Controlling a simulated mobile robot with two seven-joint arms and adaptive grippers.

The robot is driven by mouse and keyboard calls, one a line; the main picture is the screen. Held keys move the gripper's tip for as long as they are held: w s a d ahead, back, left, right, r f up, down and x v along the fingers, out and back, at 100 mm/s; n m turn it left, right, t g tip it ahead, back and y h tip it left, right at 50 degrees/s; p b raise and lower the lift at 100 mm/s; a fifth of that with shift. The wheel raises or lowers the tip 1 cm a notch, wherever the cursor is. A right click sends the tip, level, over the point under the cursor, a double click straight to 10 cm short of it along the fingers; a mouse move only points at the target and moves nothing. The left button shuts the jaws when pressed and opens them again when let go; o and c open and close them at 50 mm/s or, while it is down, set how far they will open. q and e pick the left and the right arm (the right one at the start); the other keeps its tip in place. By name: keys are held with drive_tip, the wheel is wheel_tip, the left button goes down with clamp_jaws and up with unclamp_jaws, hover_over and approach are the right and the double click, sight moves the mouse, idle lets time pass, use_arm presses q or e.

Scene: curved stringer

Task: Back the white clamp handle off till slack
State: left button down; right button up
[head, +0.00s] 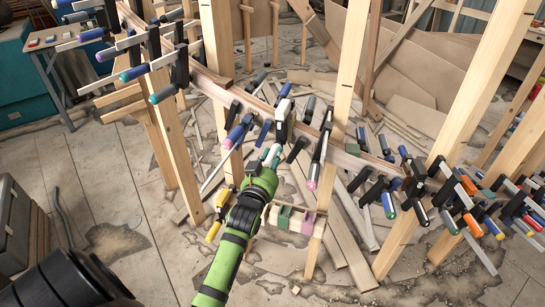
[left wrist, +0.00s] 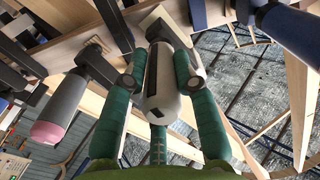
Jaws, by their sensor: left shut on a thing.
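The white clamp handle (left wrist: 160,92) points toward the camera in the left wrist view, with a dark slot on its end. My left gripper (left wrist: 161,72) has its green fingers on both sides of the handle and is shut on it. In the head view, my left gripper (head: 271,154) reaches up from below to the clamp on the curved wooden stringer. There the fingers hide most of the handle. The clamp's pad and its contact with the wood cannot be made out. My right gripper is not in view.
A grey clamp handle with a pink end (left wrist: 62,112) is close on the left in the wrist view, and a blue handle (left wrist: 270,25) is at upper right. Several clamps crowd the stringer (head: 345,158). Upright wooden posts (head: 344,100) stand around it. Scrap wood litters the floor.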

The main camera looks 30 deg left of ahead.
use_arm(q)
drive_tip(key=shift+f, duration=0.1)
idle(0.3)
drive_tip(key=c, duration=1)
unclamp_jaws()
drive_tip(key=v, duration=1.2)
drive_tip(key=v, duration=0.2)
drive_tip(key=shift+s+d+p, duration=0.1)
drive_tip(key=shift+s+p, duration=0.15)
drive_tip(key=shift+p, duration=0.05)
